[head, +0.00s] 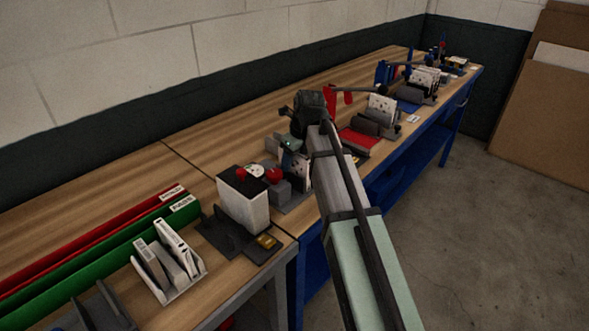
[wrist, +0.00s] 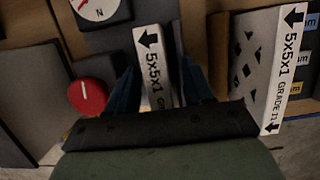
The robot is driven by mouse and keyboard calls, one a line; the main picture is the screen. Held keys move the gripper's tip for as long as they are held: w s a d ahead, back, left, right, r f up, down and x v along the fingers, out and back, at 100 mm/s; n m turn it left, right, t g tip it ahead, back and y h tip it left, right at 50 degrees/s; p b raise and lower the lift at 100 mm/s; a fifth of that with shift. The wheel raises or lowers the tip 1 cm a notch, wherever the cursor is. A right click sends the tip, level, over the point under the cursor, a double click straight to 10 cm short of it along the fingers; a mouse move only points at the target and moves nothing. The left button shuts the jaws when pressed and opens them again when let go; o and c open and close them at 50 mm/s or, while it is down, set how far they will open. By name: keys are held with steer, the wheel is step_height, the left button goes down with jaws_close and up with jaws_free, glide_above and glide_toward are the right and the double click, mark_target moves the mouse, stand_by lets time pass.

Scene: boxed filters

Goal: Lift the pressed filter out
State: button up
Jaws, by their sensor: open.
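A filter (wrist: 150,62) with a white edge, a black arrow and a "5x5x1" label stands in a dark fixture (wrist: 110,40) in the wrist view. My gripper (wrist: 158,70) is open, with one blue finger on each side of this filter. The lower part of its label is hidden behind my gripper body. I cannot tell whether the fingers touch it.
A dial gauge (wrist: 100,8) and a red knob (wrist: 88,96) are left of the fingers. Another filter (wrist: 262,60), labelled "5x5x1", stands close on the right. A white box (head: 243,205) and red and green bins (head: 110,250) are at left in the head view.

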steer(key=shift+f, duration=0.25)
stand_by(0.4)
